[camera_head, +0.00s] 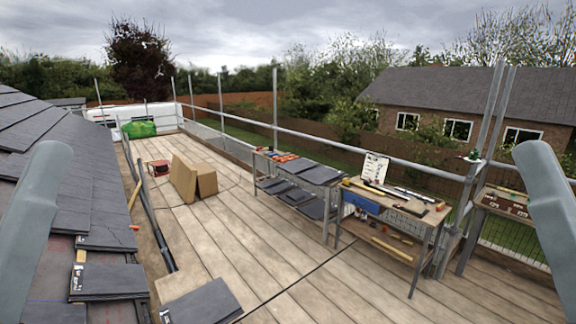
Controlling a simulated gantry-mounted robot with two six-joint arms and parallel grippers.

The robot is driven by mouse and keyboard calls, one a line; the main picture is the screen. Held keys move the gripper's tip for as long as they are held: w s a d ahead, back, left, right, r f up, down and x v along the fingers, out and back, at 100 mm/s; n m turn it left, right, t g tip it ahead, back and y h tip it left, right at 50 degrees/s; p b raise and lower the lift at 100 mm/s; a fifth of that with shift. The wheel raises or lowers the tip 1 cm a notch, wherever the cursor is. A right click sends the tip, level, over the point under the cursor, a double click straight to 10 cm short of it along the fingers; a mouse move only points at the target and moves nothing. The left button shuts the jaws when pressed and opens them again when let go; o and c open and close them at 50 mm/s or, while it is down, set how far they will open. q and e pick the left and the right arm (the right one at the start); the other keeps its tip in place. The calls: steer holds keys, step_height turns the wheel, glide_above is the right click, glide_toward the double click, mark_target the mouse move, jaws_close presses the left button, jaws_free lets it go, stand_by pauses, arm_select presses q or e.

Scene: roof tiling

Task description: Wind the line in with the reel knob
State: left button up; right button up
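No reel or knob can be made out for certain in the head view. A small red-orange item (134,227) lies at the right edge of the slate roof (85,185), too small to identify. Faint reddish marks (42,300) show on the bare roof area at the lower left. My two grey arm links stand at the left and right edges of the view. Neither gripper is in view.
Slate stacks (108,282) lie on the lower roof, and another (205,304) on the deck side. Two workbenches (385,215) with slates and tools stand along the right railing (340,147). Cardboard boxes (193,178) stand farther back. The middle deck planks (250,225) are mostly clear.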

arm_select(q)
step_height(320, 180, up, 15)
steer(key=p, duration=1.1)
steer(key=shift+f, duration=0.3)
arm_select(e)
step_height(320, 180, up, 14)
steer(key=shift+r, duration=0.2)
